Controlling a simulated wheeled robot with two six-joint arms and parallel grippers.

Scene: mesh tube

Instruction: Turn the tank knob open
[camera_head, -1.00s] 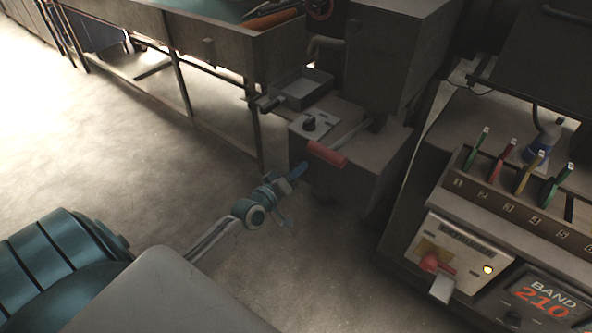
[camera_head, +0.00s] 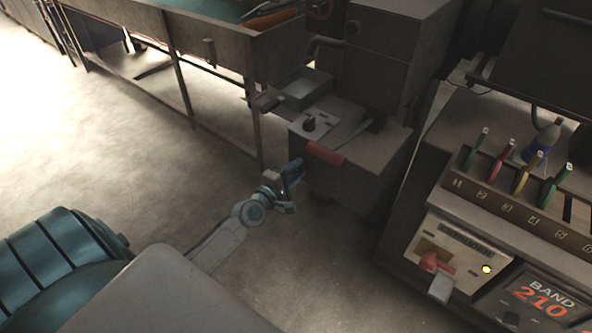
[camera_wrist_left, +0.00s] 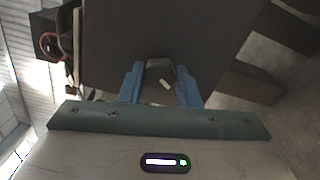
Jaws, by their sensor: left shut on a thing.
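The tank (camera_head: 350,178) is a dark grey box with a red grip (camera_head: 326,154) along its upper front edge. My left gripper (camera_head: 294,172) is at the left side of the tank, below the red grip. In the left wrist view, the blue fingers of my left gripper (camera_wrist_left: 160,78) stand on both sides of a dark knob (camera_wrist_left: 158,68) with a pale pointer mark, shut on it. This knob is hidden in the head view. My right gripper is not in view.
A black dial (camera_head: 309,124) sits on a pale plate on top of the tank. A metal workbench (camera_head: 222,48) stands behind on the left. A control console (camera_head: 470,222) with a red switch and coloured tools stands on the right. Bare floor lies at left.

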